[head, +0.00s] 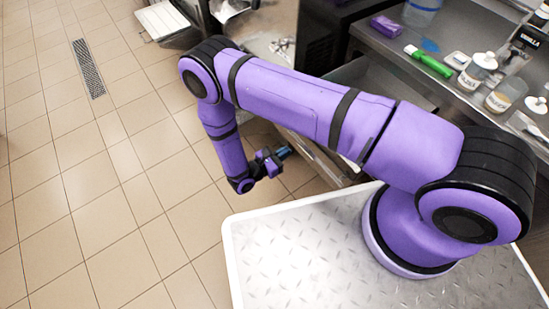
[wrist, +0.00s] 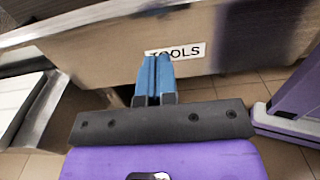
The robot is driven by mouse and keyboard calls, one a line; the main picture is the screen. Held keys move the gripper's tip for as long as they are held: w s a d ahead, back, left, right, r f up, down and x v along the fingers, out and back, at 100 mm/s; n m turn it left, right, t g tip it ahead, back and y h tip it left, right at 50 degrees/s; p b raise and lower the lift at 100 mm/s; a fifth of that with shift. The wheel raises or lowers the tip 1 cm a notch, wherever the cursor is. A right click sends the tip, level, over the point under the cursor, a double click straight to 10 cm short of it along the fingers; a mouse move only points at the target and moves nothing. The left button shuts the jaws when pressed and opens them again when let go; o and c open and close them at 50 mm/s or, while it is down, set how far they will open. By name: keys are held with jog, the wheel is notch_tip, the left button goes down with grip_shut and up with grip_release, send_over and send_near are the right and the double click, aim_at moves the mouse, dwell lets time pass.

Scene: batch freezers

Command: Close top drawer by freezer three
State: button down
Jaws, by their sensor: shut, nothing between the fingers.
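A drawer pulled out from under the steel counter shows in the head view, partly hidden behind my arm; its front panel (head: 318,158) faces the floor side. In the wrist view the drawer front (wrist: 110,50) spans the top and carries a white label (wrist: 188,52) reading TOOLS. My gripper (head: 285,152) is low in front of this panel, with its blue fingers shut and empty. In the wrist view the fingertips (wrist: 154,58) point at the panel and overlap the label's left part. I cannot tell whether they touch it.
The steel counter (head: 385,42) holds a green marker (head: 428,61), a purple block (head: 386,26) and several bottles. A white-edged tread-plate surface (head: 290,250) lies under my arm's base. The tiled floor (head: 90,190) at left is clear around a drain grate (head: 88,68).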

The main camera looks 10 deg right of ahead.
jog(key=x, duration=0.6)
jog(key=shift+d, duration=0.15)
